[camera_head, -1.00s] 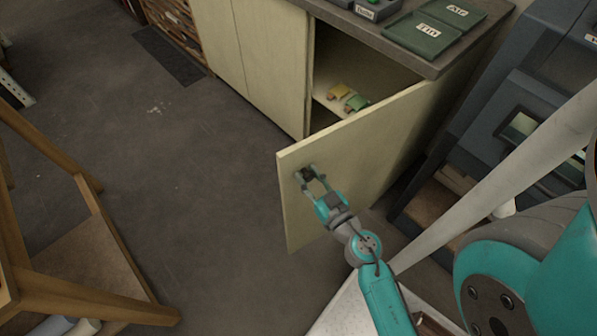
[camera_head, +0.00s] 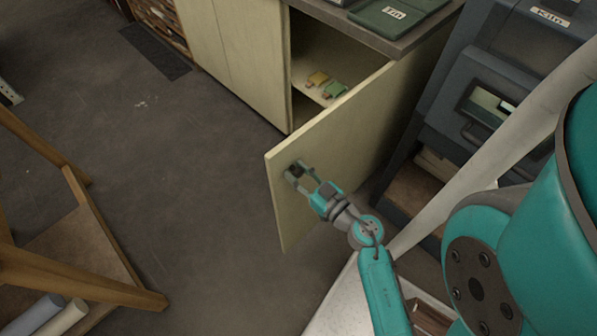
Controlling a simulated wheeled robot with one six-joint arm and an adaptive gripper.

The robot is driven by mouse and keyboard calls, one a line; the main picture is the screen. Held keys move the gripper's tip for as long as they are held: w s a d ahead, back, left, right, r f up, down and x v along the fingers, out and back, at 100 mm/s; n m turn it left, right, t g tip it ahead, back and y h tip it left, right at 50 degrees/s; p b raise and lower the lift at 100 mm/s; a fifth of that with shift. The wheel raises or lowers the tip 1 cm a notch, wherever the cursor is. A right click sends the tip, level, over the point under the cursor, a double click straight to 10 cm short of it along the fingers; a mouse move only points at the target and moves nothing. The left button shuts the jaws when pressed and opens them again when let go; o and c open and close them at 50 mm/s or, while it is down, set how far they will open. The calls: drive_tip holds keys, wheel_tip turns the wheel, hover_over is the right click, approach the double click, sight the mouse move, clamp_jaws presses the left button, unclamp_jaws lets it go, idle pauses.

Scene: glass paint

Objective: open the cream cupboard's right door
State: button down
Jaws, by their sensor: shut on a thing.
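The cream cupboard (camera_head: 238,60) stands at the top middle under a grey worktop. Its right door (camera_head: 335,140) is swung wide open toward me, its free edge at the lower left. My gripper (camera_head: 294,171) is at the door's outer face near that free edge, shut on the door's dark handle (camera_head: 295,170). The fingers hide most of the handle.
A wooden frame (camera_head: 85,215) stands at the left, with rolls (camera_head: 50,315) at its foot. A dark kiln unit (camera_head: 490,95) is close on the door's right. Green trays (camera_head: 398,18) lie on the worktop. The grey floor between frame and door is clear.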

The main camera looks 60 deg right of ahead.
sight(290, 144)
drive_tip(key=shift+d+r, duration=0.1)
drive_tip(key=c, duration=0.8)
unclamp_jaws()
wheel_tip(290, 144, up, 10)
drive_tip(key=shift+f, duration=0.1)
